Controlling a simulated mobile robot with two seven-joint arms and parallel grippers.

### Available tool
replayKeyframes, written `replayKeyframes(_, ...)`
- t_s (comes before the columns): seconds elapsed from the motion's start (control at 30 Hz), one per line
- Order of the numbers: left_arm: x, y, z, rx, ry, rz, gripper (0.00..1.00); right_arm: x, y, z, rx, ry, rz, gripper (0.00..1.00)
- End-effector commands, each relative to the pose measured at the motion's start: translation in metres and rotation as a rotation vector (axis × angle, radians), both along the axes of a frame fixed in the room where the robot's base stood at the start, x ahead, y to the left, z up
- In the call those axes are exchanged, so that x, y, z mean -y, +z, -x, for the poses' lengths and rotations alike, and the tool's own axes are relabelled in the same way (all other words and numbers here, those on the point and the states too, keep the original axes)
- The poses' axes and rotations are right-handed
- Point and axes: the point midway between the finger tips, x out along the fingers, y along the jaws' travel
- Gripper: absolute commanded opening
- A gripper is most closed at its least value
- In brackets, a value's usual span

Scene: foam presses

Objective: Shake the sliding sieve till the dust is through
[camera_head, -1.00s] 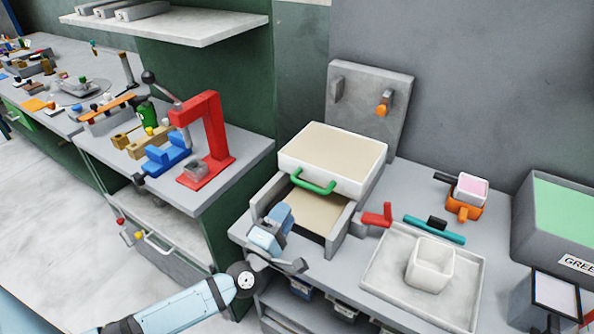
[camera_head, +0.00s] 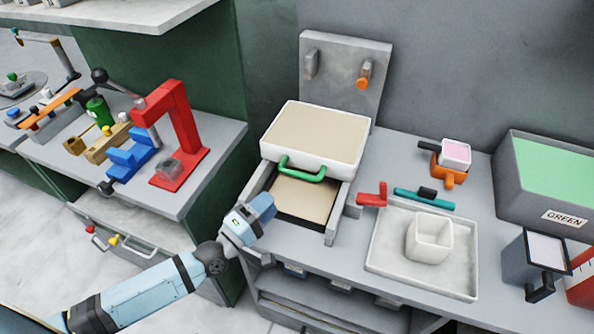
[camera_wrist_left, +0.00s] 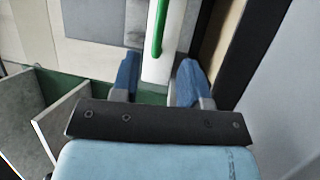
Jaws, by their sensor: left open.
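The sieve (camera_head: 323,157) is a shallow white box with a beige surface and a green handle (camera_head: 302,168) on its front side. It sits on a grey frame (camera_head: 338,222), above an opening with a beige and dark floor. My left gripper (camera_head: 262,207) is at the left front of the frame, below and in front of the handle. It is open. In the left wrist view the green handle (camera_wrist_left: 160,28) and a white part of the sieve lie ahead, in line with the gap between the blue fingers (camera_wrist_left: 158,82). I see no contact. My right gripper is not in view.
A grey tray (camera_head: 388,255) with a white cup (camera_head: 429,240) stands right of the frame, near a red piece (camera_head: 372,195) and a teal bar (camera_head: 424,199). A red press (camera_head: 184,135) stands on the left bench. A grey backboard (camera_head: 343,75) rises behind.

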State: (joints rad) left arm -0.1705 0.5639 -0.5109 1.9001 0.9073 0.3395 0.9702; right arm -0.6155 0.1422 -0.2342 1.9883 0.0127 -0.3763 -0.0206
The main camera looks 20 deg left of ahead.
Motion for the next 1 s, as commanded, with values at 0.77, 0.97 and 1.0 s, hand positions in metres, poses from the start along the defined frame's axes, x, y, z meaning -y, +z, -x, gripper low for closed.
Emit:
replayKeyframes(0.77, 0.046, 0.02, -0.099, 0.0, 0.001, 0.0, 0.41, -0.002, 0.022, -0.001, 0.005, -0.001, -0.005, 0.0)
replayKeyframes(0.97, 0.046, 0.02, -0.099, 0.0, 0.001, 0.0, 0.41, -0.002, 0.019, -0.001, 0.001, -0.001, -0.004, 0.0)
replayKeyframes(1.0, 0.046, 0.02, -0.099, 0.0, 0.001, 0.0, 0.32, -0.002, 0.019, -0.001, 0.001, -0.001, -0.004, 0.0)
